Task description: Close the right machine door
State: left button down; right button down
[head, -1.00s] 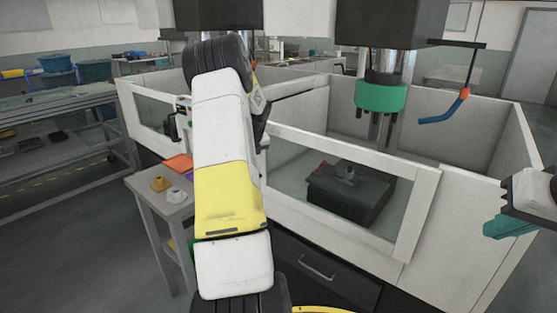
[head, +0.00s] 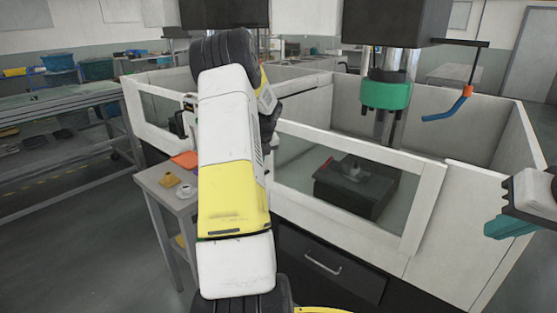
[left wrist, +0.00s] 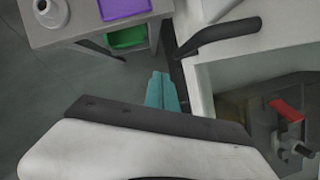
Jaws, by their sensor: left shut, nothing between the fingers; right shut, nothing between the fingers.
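The right machine door (head: 425,205) is a white-framed window panel on the front of the right machine. A vise block (head: 345,195) shows through its opening; my left arm hides its left end. In the left wrist view a dark curved handle (left wrist: 225,35) stands by a white frame. The teal fingers of my left gripper (left wrist: 165,92) are shut and empty, below and left of that handle and apart from it in the picture. My left gripper is hidden behind its arm in the head view. My right gripper (head: 508,226) is shut and empty at the right edge, in front of the machine's side panel.
A small grey table (head: 155,185) with an orange tray (head: 186,160) and small parts stands left of my arm. A green spindle head (head: 386,93) and a blue nozzle (head: 445,110) hang over the right machine. A drawer (head: 325,265) lies below. Floor at left is free.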

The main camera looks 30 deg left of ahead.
pick_arm(q)
jog(key=s+d+r, duration=0.1)
jog(key=s+r, duration=0.3)
jog(key=r, duration=0.5)
jog(key=shift+r, duration=0.25)
jog(key=s+d+r+n+t, duration=0.1)
jog(key=s+d+r+n, duration=0.1)
jog(key=d+r+n, duration=0.3)
jog(key=s+d+r+n, duration=0.1)
jog(key=s+d+r, duration=0.2)
jog(key=d, duration=0.3)
jog(key=s+d+r+n+t+h, duration=0.2)
jog(key=s+d+n+h, duration=0.3)
jog(key=s+d+n, duration=1.4)
jog(key=s+d, duration=0.2)
jog(key=s, duration=0.2)
jog(key=shift+d+r+t+h, duration=0.2)
jog(key=shift+d+t+h, duration=0.1)
jog(key=shift+d+t, duration=0.1)
jog(key=shift+s, duration=0.1)
